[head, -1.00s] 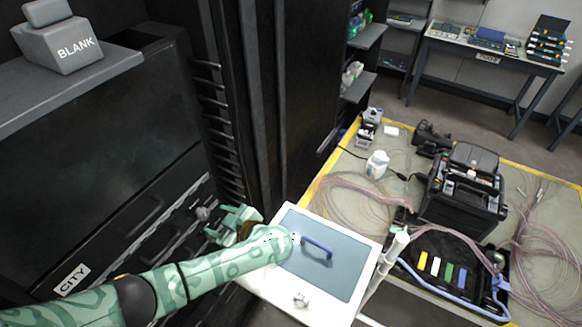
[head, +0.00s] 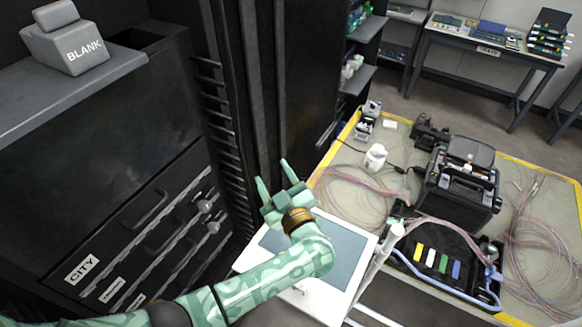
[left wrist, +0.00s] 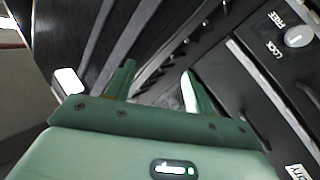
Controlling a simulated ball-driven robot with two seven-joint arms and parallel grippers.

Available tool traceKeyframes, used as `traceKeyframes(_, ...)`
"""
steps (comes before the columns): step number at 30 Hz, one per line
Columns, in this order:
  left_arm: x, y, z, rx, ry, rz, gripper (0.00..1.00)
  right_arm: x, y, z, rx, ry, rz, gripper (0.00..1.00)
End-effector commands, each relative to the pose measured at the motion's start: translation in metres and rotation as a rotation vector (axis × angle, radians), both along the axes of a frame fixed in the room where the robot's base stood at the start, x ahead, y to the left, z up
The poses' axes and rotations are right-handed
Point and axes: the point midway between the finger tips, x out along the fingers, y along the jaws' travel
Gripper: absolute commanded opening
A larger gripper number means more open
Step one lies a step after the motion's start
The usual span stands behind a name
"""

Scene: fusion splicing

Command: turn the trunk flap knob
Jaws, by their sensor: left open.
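Two small grey round knobs sit at the right ends of the flap fronts in the rack: an upper knob (head: 204,206) and a lower knob (head: 213,227). Their small labels are too small to read in the head view, except CITY (head: 82,268). In the left wrist view a grey knob (left wrist: 299,37) between the words FREE and LOCK shows at the upper right. I cannot tell which knob is the trunk one. My left gripper (head: 275,177) is open and empty, right of the knobs and apart from them, fingers pointing up. Its fingers also show in the left wrist view (left wrist: 158,85).
A white-rimmed panel (head: 345,245) lies under my left arm. Behind it is a mat with cables, a black case (head: 462,185) and a white bottle (head: 376,157). The dark rack with its slotted side stands at the left, with a BLANK block (head: 72,40) on its shelf.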

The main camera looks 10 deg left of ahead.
Motion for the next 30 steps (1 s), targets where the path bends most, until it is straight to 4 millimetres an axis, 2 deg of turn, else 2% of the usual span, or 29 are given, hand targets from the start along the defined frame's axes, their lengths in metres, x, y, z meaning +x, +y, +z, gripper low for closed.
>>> traceKeyframes(3, 0.007, -0.013, 0.016, 0.042, -0.059, -0.075, 0.54, 0.000, 0.000, 0.000, 0.000, 0.000, 0.000, 0.54)
traceKeyframes(9, 0.013, -0.027, 0.031, 0.086, -0.113, -0.156, 0.54, 0.000, 0.000, 0.000, 0.000, 0.001, 0.000, 0.54)
traceKeyframes(27, 0.014, -0.031, 0.035, 0.096, -0.126, -0.176, 0.54, -0.001, 0.000, 0.000, 0.000, 0.001, 0.000, 0.54)
traceKeyframes(30, 0.013, -0.036, 0.041, 0.108, -0.145, -0.214, 0.54, -0.001, 0.000, 0.000, 0.000, 0.001, 0.000, 0.54)
